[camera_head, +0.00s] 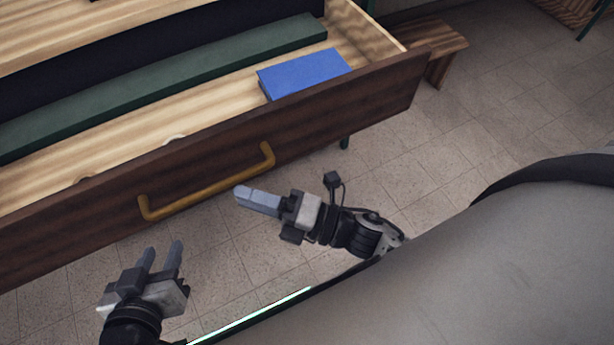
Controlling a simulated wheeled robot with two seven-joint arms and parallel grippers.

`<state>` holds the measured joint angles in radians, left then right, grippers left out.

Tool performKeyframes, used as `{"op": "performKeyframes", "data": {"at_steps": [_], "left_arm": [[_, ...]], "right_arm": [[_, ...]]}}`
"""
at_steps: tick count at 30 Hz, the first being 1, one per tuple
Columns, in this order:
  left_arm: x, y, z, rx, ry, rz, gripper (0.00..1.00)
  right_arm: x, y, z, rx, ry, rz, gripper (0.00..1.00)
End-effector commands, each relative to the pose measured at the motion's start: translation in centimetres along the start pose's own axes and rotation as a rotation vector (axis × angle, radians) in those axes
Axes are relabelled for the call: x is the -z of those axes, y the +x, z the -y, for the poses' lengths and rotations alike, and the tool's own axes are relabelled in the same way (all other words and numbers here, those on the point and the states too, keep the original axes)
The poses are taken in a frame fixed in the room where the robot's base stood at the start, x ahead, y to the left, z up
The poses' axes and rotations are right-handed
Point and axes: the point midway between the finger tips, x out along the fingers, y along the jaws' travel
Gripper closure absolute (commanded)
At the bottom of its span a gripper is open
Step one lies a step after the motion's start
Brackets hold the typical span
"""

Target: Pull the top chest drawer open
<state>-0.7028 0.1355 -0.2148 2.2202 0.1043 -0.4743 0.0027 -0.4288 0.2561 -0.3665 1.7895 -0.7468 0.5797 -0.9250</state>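The top chest drawer (345,118) stands pulled out, with a dark brown wood front and a pale wood inside. A brass bar handle (208,191) is fixed across its front. My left gripper (163,252) is below the handle's left end, apart from it, with its two fingers spread and nothing between them. My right gripper (240,194) points left, its fingertips just below the right half of the handle. Its fingers overlap from this angle, so their gap and any contact with the handle cannot be told.
A blue box (305,73) lies inside the drawer at the right. A long dark green strip (190,78) runs across behind it. A small wooden stool or bench (443,45) stands right of the drawer. The tiled floor (480,125) is clear on the right.

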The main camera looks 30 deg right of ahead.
Motion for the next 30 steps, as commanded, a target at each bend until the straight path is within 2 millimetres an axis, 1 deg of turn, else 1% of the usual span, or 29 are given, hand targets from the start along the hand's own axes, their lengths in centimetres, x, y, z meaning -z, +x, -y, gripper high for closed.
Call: {"op": "performKeyframes", "data": {"at_steps": [1, 6, 9, 12, 15, 18, 30], "left_arm": [[-0.1, 0.1, 0.0, 0.0, 0.001, -0.002, 0.64], [0.0, 0.1, 0.0, -0.001, 0.003, -0.01, 0.64], [-0.1, 0.1, 0.0, -0.001, 0.004, -0.012, 0.64], [-0.1, 0.1, 0.0, -0.001, 0.004, -0.012, 0.64], [-0.1, 0.1, 0.0, -0.002, 0.005, -0.013, 0.64], [-0.1, 0.1, -0.1, -0.003, 0.006, -0.014, 0.64], [0.0, 0.0, -0.1, -0.004, 0.006, -0.015, 0.64]], "right_arm": [[0.1, -1.5, 0.3, 0.006, 0.003, 0.001, 0.64], [0.1, -5.4, 0.2, 0.004, 0.001, -0.001, 0.64], [0.1, -7.2, 0.1, 0.003, 0.002, 0.0, 0.64], [0.0, -8.4, 0.1, 0.003, 0.001, 0.0, 0.64], [0.0, -9.2, 0.0, 0.0, 0.0, 0.0, 0.64], [0.0, -9.5, 0.0, 0.0, 0.0, 0.001, 0.64], [-0.1, -9.5, 0.0, 0.0, 0.0, 0.0, 0.64]]}}
